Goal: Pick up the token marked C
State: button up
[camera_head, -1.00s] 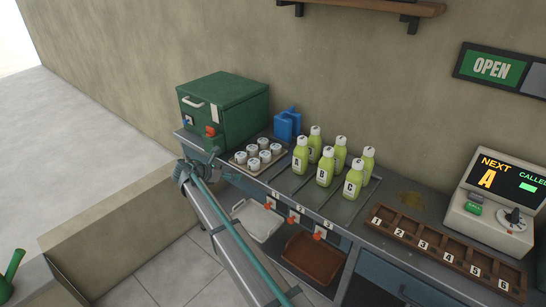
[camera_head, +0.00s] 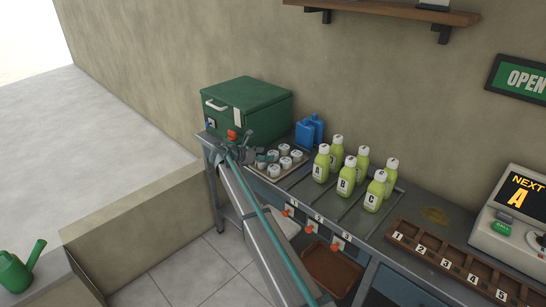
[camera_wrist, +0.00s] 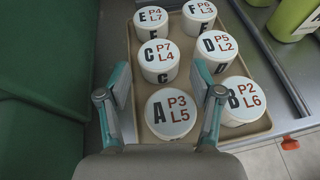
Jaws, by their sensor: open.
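The token marked C (camera_wrist: 160,62) is a white round piece with a black C on its side and "P7 L4" on top. It stands upright in the left column of a tan tray (camera_wrist: 262,126), between token E (camera_wrist: 160,17) and token A (camera_wrist: 170,113). In the wrist view my gripper (camera_wrist: 162,80) is open, its fingers to the left and right of the space around tokens C and A, holding nothing. In the head view my gripper (camera_head: 256,156) is at the left edge of the tray, where the token letters are too small to read.
Tokens D (camera_wrist: 217,50), B (camera_wrist: 242,100) and F (camera_wrist: 199,15) stand close by on the right and back. A green box (camera_head: 250,110) is beside the tray, a blue jug (camera_head: 310,131) behind it. Several green bottles (camera_head: 345,178) stand to the right.

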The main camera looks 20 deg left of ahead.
aim_at(272, 153)
jog(key=shift+x, duration=2)
jog(key=shift+a, duration=0.1)
jog(key=c, duration=0.9)
jog(key=shift+o, duration=0.2)
jog(key=shift+r, duration=0.1)
